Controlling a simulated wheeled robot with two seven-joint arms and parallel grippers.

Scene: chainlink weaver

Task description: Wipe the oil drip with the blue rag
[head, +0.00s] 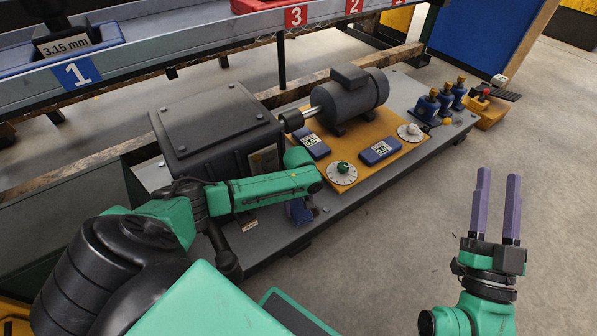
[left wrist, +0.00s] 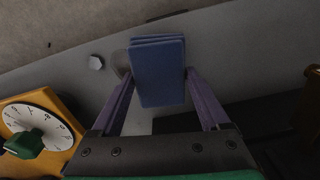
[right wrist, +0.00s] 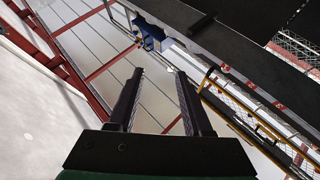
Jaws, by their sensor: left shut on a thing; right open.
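The blue rag (left wrist: 157,80) is a folded blue pad between the fingers of my left gripper (left wrist: 159,74), which is shut on it. In the head view the rag (head: 299,212) shows below my left arm, at the front edge of the grey machine baseplate (head: 268,240). A faint roundish patch (left wrist: 121,60), possibly the oil drip, lies on the plate beside the rag, partly hidden by the finger and rag. I cannot tell whether the rag touches the plate. My right gripper (head: 498,178) is open and empty, over the floor at the right.
A dial with a green knob (head: 342,172) sits on the yellow panel (head: 385,160) close by. The dark gearbox (head: 215,130) stands behind my left arm. The floor (head: 420,230) at the right is clear.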

